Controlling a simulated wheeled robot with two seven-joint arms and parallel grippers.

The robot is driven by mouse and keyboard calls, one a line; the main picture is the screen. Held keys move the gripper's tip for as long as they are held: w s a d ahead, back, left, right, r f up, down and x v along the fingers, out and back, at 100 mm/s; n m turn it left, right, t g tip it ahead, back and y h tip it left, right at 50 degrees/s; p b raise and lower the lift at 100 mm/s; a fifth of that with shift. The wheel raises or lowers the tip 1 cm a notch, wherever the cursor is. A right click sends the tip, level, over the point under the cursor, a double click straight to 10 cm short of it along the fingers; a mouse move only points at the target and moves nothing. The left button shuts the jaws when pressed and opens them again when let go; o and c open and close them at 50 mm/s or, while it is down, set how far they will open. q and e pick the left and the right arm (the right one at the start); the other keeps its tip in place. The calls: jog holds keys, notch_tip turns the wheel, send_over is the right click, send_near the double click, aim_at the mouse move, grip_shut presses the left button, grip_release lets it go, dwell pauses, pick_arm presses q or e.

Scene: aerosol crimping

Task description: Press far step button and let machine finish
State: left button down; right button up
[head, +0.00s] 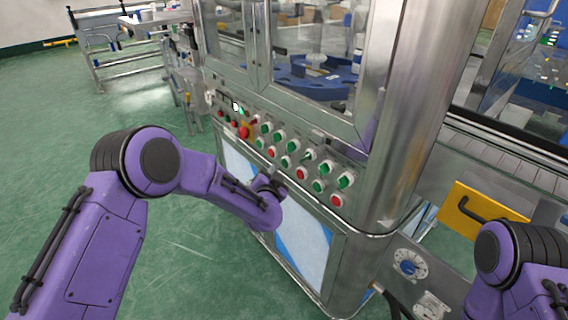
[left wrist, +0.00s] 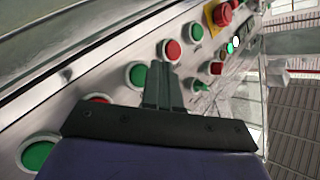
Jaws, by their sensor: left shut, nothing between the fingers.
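The machine's slanted control panel (head: 318,172) carries rows of green and red buttons. My left gripper (head: 272,184) is in front of the panel's lower edge in the head view. In the left wrist view its two fingers (left wrist: 162,82) are shut together, empty, and point at the panel. Their tips appear just below a red button (left wrist: 171,50), with a green button (left wrist: 137,74) to the left. I cannot tell whether the tips touch anything. No readable label shows which button is the far step one. My right arm shows at the lower right, its gripper out of view.
A red mushroom button (head: 244,132) sits toward the panel's far end, near a small white-lit button (head: 235,106). Above is a glazed cabinet with a blue rotary table (head: 310,80). A conveyor (head: 500,150) runs at right. Green floor (head: 60,130) is open at left.

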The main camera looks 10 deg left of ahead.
pick_arm(q)
jog(key=s+a, duration=0.1)
jog(key=s+a+p, duration=0.1)
jog(key=s, duration=0.1)
jog(key=shift+s+a+r, duration=0.1)
jog(key=shift+s+a, duration=0.1)
jog(key=shift+a, duration=0.1)
dwell(0.7)
jog(key=s+a+f+n+g, duration=0.25)
jog(key=s+f+n, duration=0.25)
jog(key=s+f, duration=0.35)
jog(key=s+a+f+n+g, duration=0.2)
jog(key=s+f+n+g, duration=0.25)
jog(key=s+f, duration=0.4)
jog(key=s+a+f+n+g, duration=0.1)
jog(key=s+a+f+g, duration=0.1)
jog(key=s, duration=1.1)
jog(key=s+a+f+n+g+y+p, duration=0.1)
jog(key=s+a+f+n+g, duration=0.1)
jog(key=s, duration=1.2)
jog(key=shift+a+f+g, duration=0.4)
jog(key=shift+a+g, duration=0.4)
jog(key=shift+g, duration=0.2)
